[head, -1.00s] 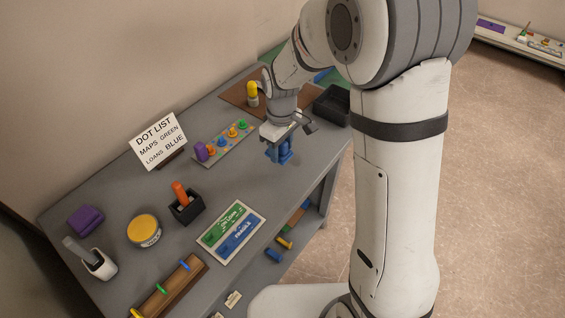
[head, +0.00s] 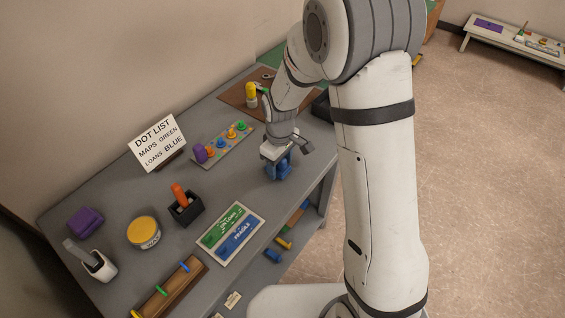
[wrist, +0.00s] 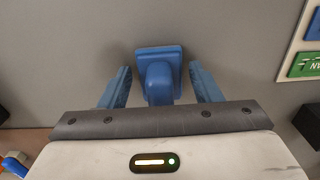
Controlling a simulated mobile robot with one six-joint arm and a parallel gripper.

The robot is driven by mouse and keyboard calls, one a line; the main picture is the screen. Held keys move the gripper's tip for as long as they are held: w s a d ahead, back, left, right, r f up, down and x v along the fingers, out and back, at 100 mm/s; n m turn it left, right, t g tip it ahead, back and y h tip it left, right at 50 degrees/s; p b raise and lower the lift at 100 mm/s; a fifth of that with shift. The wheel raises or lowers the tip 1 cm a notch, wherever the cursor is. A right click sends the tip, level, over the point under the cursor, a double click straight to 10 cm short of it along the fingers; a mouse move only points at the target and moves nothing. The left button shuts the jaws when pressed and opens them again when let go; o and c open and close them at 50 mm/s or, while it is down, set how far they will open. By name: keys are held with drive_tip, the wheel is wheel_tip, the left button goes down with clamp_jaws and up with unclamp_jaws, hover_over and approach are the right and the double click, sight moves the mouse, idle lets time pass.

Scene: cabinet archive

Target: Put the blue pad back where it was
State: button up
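A blue piece (wrist: 158,75) with a squarish plate and a rounded knob shows between my fingers in the wrist view; it looks like the blue pad. In the head view it (head: 279,170) is at the grey table's right part, low under my gripper (head: 279,160) and partly hidden by it. My gripper (wrist: 161,88) has two blue fingers, one on each side of the knob, with a visible gap on both sides. It is open around the piece and does not grip it. A board with a green and a blue lettered panel (head: 230,234) lies to the left and nearer.
A strip with coloured knobs (head: 222,146) lies behind and left. A sign (head: 157,143) reads MAPS GREEN, LOANS BLUE. A black holder (head: 186,208), yellow tin (head: 144,231) and wooden rack (head: 170,289) stand left. Bare table surrounds the blue piece.

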drive_tip(key=shift+o, duration=0.8)
wheel_tip(320, 180, up, 12)
drive_tip(key=shift+f+b, duration=0.1)
drive_tip(key=shift+b, duration=0.2)
drive_tip(key=s+d+r+m+t, duration=0.1)
drive_tip(key=s+d+r+m, duration=0.3)
drive_tip(key=s+d, duration=0.3)
drive_tip(key=s+d+r+m+t, duration=0.2)
drive_tip(key=s+d+r+m, duration=0.2)
drive_tip(key=s, duration=0.8)
drive_tip(key=d+m, duration=0.2)
drive_tip(key=d, duration=0.1)
drive_tip(key=shift+d, duration=0.3)
drive_tip(key=shift+c, duration=0.5)
